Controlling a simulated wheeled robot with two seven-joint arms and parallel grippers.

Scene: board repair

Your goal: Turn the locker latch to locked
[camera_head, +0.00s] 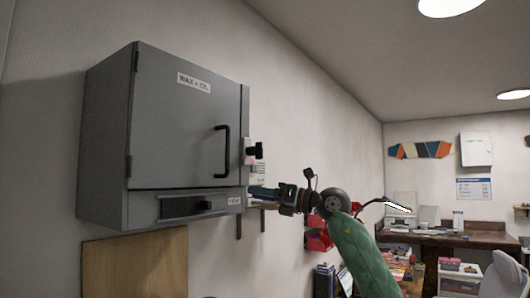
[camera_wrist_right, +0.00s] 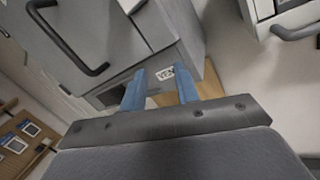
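The grey wall locker (camera_head: 180,125) hangs on the left wall with its door shut and a black bar handle (camera_head: 222,150). Its latch (camera_head: 254,151) is a black knob on a pale plate at the door's right edge; I cannot tell its exact turn. My right gripper (camera_head: 257,192) is just below the latch, by the locker's lower right corner. In the wrist view its two blue fingers (camera_wrist_right: 160,88) are apart with nothing between them, in front of the locker's lower panel label (camera_wrist_right: 167,73). The latch knob is not clear there. My left gripper is not in view.
A slotted vent panel (camera_head: 185,207) runs along the locker's bottom. Red bins (camera_head: 318,238) and brackets are on the wall beyond my right arm. A cluttered bench (camera_head: 450,239) stands at the back right. A wooden board (camera_head: 135,265) is below the locker.

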